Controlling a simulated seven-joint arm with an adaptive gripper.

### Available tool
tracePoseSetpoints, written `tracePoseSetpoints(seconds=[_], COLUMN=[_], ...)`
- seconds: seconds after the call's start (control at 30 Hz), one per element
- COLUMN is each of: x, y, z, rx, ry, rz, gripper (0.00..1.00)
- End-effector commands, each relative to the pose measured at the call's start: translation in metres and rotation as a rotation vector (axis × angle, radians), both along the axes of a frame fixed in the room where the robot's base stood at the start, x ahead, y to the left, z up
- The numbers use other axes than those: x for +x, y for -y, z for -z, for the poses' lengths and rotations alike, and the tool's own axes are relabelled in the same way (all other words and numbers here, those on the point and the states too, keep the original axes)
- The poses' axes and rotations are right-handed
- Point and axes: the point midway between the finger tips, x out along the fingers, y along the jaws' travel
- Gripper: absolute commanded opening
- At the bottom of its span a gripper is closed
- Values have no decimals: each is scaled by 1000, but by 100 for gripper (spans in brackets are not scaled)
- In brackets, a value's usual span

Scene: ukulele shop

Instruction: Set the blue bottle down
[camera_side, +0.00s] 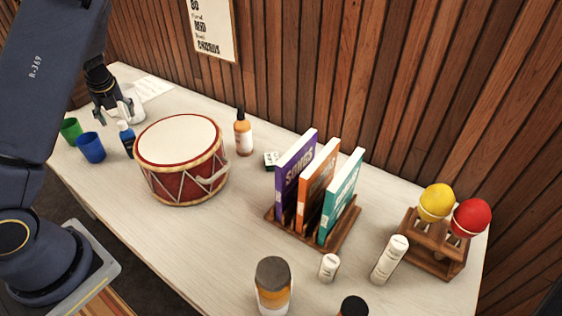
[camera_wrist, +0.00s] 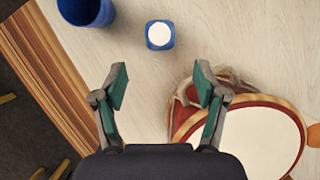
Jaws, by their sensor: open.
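The blue bottle (camera_side: 126,139) stands upright on the table, between the blue cup and the drum in the side view. In the wrist view the blue bottle (camera_wrist: 160,34) is seen from above, with its white round top and blue square body, beyond my fingertips. My gripper (camera_wrist: 161,88) is open, with its two green-padded fingers apart and nothing between them. In the side view my gripper (camera_side: 122,108) is above and behind the bottle, near the far left of the table. The bottle is apart from the fingers in the wrist view.
A blue cup (camera_side: 91,147) and green cup (camera_side: 70,129) stand left of the bottle. A red drum (camera_side: 181,165) is close on its right. An orange bottle (camera_side: 243,133), a book rack (camera_side: 325,238) and a maraca stand (camera_side: 432,246) are farther right. Table is clear before the drum.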

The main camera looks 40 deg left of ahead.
Motion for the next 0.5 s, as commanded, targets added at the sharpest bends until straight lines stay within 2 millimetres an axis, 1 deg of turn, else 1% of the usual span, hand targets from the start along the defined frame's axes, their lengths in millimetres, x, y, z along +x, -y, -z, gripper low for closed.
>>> tracePoseSetpoints(seconds=[0.07, 0.13, 0.17, 0.23, 0.27, 0.3, 0.37, 0.4, 0.47, 0.5], x=[1, 4, 6, 13, 16, 19, 20, 18, 10, 2], y=[7, 22, 33, 66, 83, 108, 148, 173, 209, 230], z=[-5, -9, -11, -20, -26, -36, -55, -69, -90, -103], rx=[-11, -37, -51, -84, -91, -92, -61, -16, 85, 173], ry=[-2, -13, -21, -35, -39, -41, -42, -40, -43, -50], rz=[33, 139, 216, 467, 603, 808, 1149, 1379, 1725, 1952], gripper=[72, 72, 72, 72, 72, 72, 72, 72, 72, 72])
